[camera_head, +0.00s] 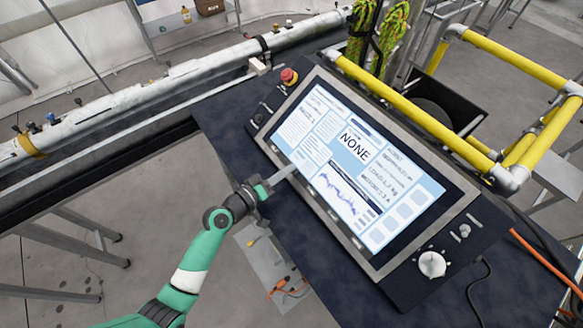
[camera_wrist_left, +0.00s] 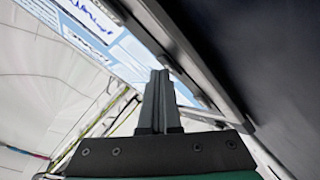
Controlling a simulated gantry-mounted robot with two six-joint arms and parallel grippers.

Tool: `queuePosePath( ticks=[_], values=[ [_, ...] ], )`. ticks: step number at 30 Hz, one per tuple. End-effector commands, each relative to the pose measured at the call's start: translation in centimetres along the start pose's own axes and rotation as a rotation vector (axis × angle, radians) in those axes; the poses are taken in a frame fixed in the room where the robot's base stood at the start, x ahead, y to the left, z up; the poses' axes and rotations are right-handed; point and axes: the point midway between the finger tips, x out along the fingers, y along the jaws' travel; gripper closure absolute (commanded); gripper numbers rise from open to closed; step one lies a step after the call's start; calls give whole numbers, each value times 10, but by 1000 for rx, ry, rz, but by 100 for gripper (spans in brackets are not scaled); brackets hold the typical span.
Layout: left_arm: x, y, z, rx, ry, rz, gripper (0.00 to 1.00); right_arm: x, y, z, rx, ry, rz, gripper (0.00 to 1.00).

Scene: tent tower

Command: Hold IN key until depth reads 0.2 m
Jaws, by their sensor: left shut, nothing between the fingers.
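The control panel (camera_head: 350,165) has a lit screen reading "NONE" in large letters. Its smaller text is too fine to read, so I cannot make out a depth value. Small keys (camera_head: 333,214) sit along the near-left bezel; their labels are not legible, so I cannot tell which is the IN key. My left gripper (camera_head: 291,168) is shut and empty, its fingertips at that bezel, by the screen's lower-left edge. In the left wrist view the closed fingers (camera_wrist_left: 160,78) point at the bezel; I cannot tell whether they touch a key. My right gripper is not in view.
A red emergency-stop button (camera_head: 289,76) stands at the panel's upper left corner, and a pale round knob (camera_head: 432,264) at its lower right. Yellow rails (camera_head: 415,115) run behind the panel. A long pale pipe (camera_head: 150,92) lies left. The dark console top (camera_head: 225,125) is clear nearby.

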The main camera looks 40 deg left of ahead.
Motion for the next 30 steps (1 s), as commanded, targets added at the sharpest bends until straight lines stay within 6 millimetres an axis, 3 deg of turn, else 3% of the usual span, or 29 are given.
queuePosePath(
  ticks=[20,30],
  values=[
    [-11,8,-8,0,0,0,100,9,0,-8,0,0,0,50],
    [-33,26,-26,0,1,-1,100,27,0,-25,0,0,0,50]
  ],
)
